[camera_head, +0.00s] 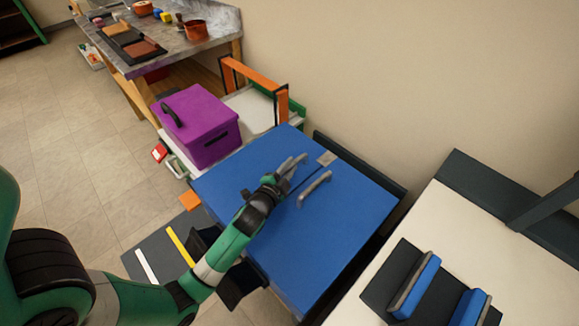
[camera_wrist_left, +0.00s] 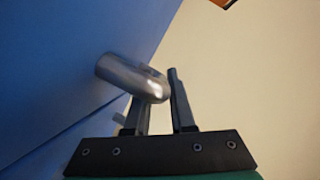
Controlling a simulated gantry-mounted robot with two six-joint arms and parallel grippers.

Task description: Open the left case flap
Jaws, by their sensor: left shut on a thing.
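The blue case (camera_head: 340,235) stands in the middle of the head view with its top looking flat. A dark seam parts the left flap (camera_head: 262,150) from the right flap (camera_head: 350,215). My left gripper (camera_head: 283,176) reaches over the left flap and is shut on its grey bar handle. In the left wrist view the handle (camera_wrist_left: 130,76) runs between the fingers of the gripper (camera_wrist_left: 160,98), close to the blue surface. The right flap's handle (camera_head: 314,189) is free. A small grey plate (camera_head: 326,158) lies at the seam's far end. My right gripper is not in view.
A purple box (camera_head: 200,125) stands just left of the case, beside an orange frame (camera_head: 254,75). A cluttered workbench (camera_head: 150,63) is behind. A pale table (camera_head: 460,220) with black and blue holders (camera_head: 415,285) stands at right, and the wall is close behind.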

